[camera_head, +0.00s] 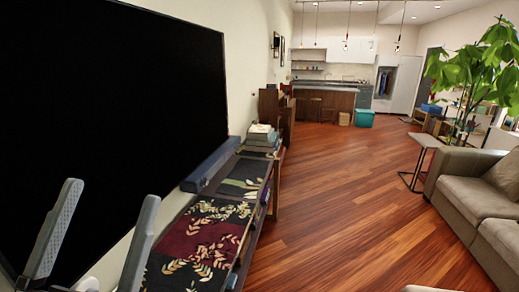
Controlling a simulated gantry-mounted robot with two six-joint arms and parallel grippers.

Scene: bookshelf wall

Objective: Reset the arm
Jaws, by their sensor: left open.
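My left gripper (106,228) is at the lower left of the head view. Its two grey fingers point up and stand well apart, with nothing between them. It is in front of the large black screen (110,110) on the left wall and beside the low shelf unit. My right gripper is not in view.
The low shelf (268,190) carries patterned cloths (205,235), a dark long bar (212,163) and stacked books (262,135). A grey sofa (465,205), a small side table (425,143) and a leafy plant (470,75) stand right. The wooden floor (340,215) between is clear.

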